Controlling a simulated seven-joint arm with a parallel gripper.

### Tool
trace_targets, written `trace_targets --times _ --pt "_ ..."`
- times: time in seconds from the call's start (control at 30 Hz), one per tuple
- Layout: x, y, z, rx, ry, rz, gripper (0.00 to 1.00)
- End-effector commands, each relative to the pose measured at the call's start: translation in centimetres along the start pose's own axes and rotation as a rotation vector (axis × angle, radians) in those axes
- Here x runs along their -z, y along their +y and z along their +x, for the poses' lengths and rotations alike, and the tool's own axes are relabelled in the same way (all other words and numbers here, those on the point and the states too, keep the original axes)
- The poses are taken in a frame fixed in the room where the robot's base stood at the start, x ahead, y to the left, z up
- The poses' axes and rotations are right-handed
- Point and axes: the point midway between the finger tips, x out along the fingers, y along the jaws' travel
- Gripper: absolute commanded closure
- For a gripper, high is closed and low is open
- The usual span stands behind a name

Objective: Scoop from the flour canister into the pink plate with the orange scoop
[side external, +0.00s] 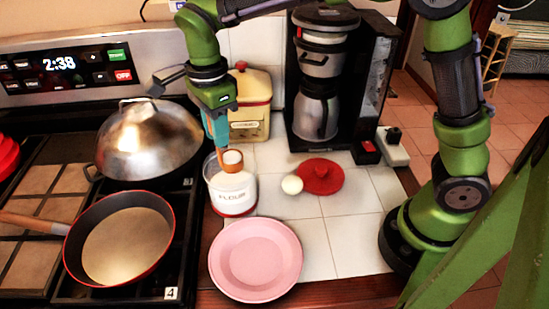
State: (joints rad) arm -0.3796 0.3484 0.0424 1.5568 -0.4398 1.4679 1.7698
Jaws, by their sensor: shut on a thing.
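The flour canister (233,196) is white with a "FLOUR" label and stands open on the white tile counter. My gripper (217,140) points down above it and is shut on the orange scoop (221,160). The scoop's round bowl (232,160) is at the canister's mouth and looks pale inside. I cannot tell whether it touches the flour. The pink plate (256,261) lies in front of the canister, near the counter's front edge, and looks empty.
A cream tin (250,105) and a coffee maker (333,85) stand behind. A frying pan (128,240) and a domed lid (149,140) are on the stove left.

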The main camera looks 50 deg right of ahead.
Motion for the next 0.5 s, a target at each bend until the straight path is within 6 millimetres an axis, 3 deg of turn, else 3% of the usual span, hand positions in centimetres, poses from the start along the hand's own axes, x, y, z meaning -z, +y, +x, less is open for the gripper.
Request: trace_targets --times 0.5 --pt "-0.4 0.0 -4.8 0.002 -0.002 0.0 1.0"
